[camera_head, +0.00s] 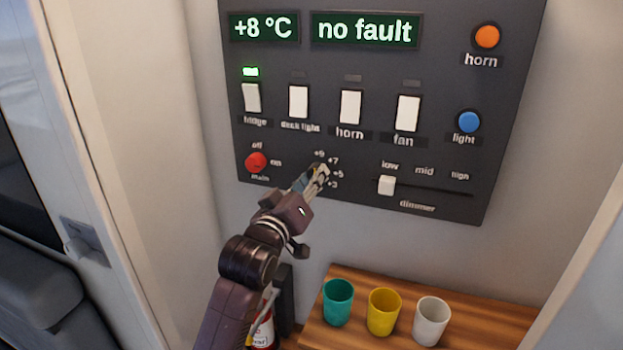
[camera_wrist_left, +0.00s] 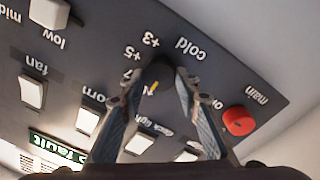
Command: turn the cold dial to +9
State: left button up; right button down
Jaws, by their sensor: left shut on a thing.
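The cold dial (camera_wrist_left: 158,73) is a dark round knob with a yellow mark, between my left gripper's fingertips in the left wrist view. Its labels +3, +5 and +7 show beside it. In the head view the gripper mostly hides the dial, and the +9, +7, +5 and +3 labels show around the fingertips. My left gripper (camera_head: 316,177) is shut on the dial; its two fingers also show in the left wrist view (camera_wrist_left: 159,80). The temperature display (camera_head: 263,28) reads +8 °C. My right gripper is not in view.
On the dark panel, the red main knob (camera_head: 256,162) is left of my gripper and the white dimmer slider (camera_head: 386,185) is right. White switches, including the fridge switch (camera_head: 252,97), sit above. Below, teal (camera_head: 338,303), yellow (camera_head: 383,312) and white (camera_head: 430,321) cups stand on a wooden shelf.

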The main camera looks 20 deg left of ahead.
pick_arm(q)
jog(key=o, duration=1.2)
jog(key=shift+c, duration=0.2)
jog(key=s, duration=1.2)
jog(key=shift+a+f, duration=0.2)
jog(key=shift+a, duration=0.2)
